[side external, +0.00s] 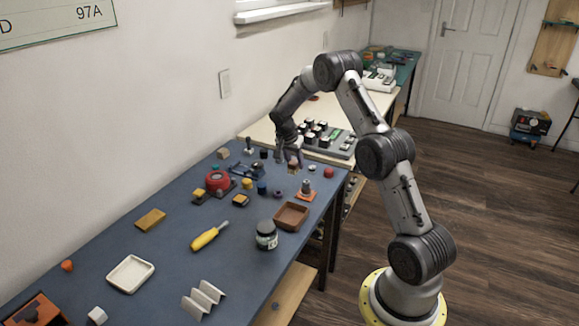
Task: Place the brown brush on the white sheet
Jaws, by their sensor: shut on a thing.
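My gripper (288,158) points down over the far right part of the blue table. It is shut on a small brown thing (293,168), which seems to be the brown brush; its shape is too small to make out. I cannot tell whether it touches the table. The white sheet (203,299), folded in a zigzag, stands at the near end of the table, far from my gripper.
A brown tray (291,217), a dark jar (266,235) and a yellow screwdriver (209,236) lie between gripper and sheet. A white dish (130,273) is left of the sheet. Several small parts and a red round thing (216,181) crowd the far end.

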